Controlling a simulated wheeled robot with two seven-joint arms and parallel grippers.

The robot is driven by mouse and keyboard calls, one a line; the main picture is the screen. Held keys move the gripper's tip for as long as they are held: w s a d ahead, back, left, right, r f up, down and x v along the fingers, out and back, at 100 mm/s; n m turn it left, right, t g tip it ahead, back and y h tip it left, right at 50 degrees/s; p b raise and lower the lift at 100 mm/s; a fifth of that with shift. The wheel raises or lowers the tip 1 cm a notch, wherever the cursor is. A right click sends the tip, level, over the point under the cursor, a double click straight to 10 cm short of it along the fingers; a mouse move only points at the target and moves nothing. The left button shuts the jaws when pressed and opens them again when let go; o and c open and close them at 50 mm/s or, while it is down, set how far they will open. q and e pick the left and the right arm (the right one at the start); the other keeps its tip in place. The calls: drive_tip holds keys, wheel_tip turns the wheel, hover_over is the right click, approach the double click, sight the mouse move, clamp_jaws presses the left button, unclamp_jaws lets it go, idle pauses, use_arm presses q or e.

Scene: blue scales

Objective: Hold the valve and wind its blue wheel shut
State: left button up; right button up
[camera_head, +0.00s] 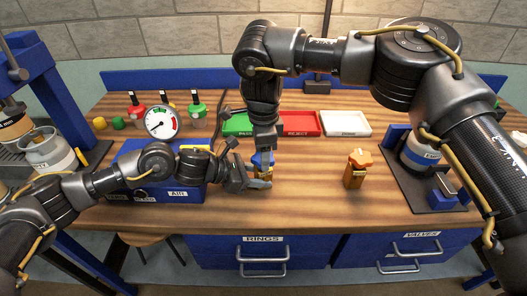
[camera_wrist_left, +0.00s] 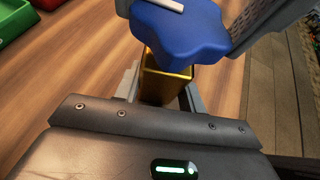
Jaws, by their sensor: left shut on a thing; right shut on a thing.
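The valve has a lobed blue wheel (camera_head: 262,158) on a brass body and is held up over the front middle of the table. My left gripper (camera_head: 262,181) is shut on the brass body (camera_wrist_left: 166,80), which shows between its fingers in the left wrist view. My right gripper (camera_head: 264,152) points down from above and is shut on the blue wheel (camera_wrist_left: 185,38). In the left wrist view its grey fingers show at the wheel's sides. A small pale bar lies across the wheel's top. The gap between wheel and body is hidden.
Green (camera_head: 238,124), red (camera_head: 302,124) and white (camera_head: 345,124) trays lie behind. A blue box with a gauge (camera_head: 161,122) is at left. The table between valve and orange-wheeled valve is clear.

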drive_tip(key=m, duration=0.8)
drive_tip(key=shift+m, duration=0.3)
drive_tip(key=m, duration=0.4)
drive_tip(key=shift+m, duration=0.3)
drive_tip(key=m, duration=0.3)
drive_tip(key=shift+m, duration=0.3)
drive_tip(key=m, duration=0.4)
drive_tip(key=shift+m, duration=0.3)
drive_tip(key=m, duration=0.9)
drive_tip(key=shift+m, duration=1.8)
use_arm(q)
drive_tip(key=shift+f, duration=0.1)
